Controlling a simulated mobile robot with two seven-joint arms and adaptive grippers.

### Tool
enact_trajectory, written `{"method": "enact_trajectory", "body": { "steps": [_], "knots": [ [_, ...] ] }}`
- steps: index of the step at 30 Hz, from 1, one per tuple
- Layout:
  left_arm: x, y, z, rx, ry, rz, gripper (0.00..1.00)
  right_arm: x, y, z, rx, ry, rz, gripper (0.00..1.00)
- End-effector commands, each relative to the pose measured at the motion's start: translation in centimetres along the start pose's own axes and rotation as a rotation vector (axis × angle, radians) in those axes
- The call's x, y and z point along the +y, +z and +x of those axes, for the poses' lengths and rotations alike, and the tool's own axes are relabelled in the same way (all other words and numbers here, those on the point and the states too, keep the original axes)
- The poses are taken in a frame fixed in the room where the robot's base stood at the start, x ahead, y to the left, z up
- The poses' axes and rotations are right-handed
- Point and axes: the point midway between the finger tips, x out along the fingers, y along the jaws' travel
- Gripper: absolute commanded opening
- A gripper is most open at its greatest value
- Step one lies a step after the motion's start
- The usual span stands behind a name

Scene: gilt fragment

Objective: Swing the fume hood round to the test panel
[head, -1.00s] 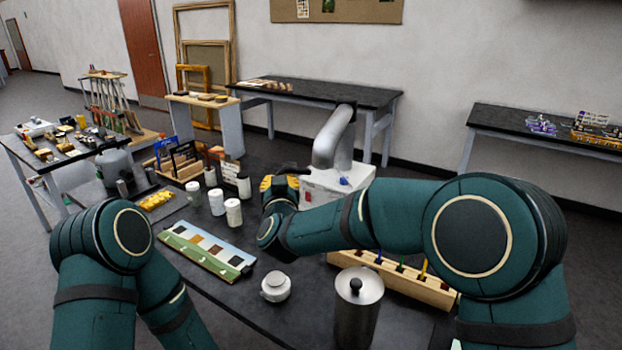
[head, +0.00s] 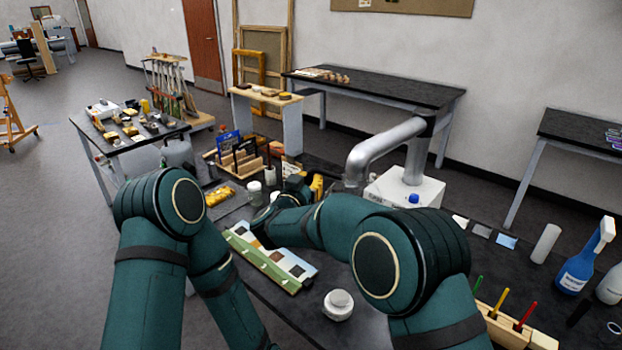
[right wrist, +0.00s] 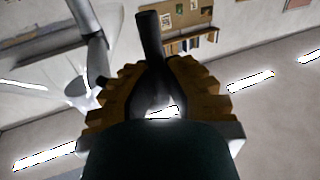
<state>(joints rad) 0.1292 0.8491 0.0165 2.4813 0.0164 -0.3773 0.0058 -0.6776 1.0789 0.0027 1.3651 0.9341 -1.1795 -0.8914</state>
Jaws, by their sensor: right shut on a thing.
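The fume hood's silver duct (head: 385,145) rises from a white base unit (head: 405,190) and bends to the left, then down. Its lower end is hidden behind my right arm in the head view. My right gripper (head: 308,187), with yellow fingers, is mostly hidden behind its own wrist. In the right wrist view my right gripper (right wrist: 155,95) is shut on a dark handle (right wrist: 149,35). The duct (right wrist: 88,20) and a pale see-through hood (right wrist: 70,85) show to its left. The test panel (head: 270,258), a board with coloured swatches, lies on the table in front of the gripper. My left gripper is out of view.
A white lidded jar (head: 338,304) stands right of the panel, close under my right arm. White jars (head: 255,192) stand behind the panel. A pen rack (head: 510,330) and a blue spray bottle (head: 580,265) are at the right.

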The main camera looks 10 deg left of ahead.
Motion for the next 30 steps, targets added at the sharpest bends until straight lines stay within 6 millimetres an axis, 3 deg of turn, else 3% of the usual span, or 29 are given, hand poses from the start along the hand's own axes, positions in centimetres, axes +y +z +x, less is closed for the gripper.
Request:
{"method": "enact_trajectory", "body": {
  "steps": [17, 18, 20, 30],
  "knots": [
    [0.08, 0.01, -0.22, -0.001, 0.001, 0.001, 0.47, -0.54, 0.21, -0.3, -0.005, 0.002, 0.0, 0.0],
    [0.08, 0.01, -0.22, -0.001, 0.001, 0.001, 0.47, -0.53, 0.2, -0.29, -0.005, 0.002, 0.0, 0.23],
    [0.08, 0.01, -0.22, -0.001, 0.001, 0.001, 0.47, -0.46, 0.18, -0.24, -0.004, 0.004, 0.0, 0.43],
    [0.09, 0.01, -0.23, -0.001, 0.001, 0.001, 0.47, -0.2, 0.03, -0.21, -0.001, 0.01, 0.001, 0.43]
  ]
}}
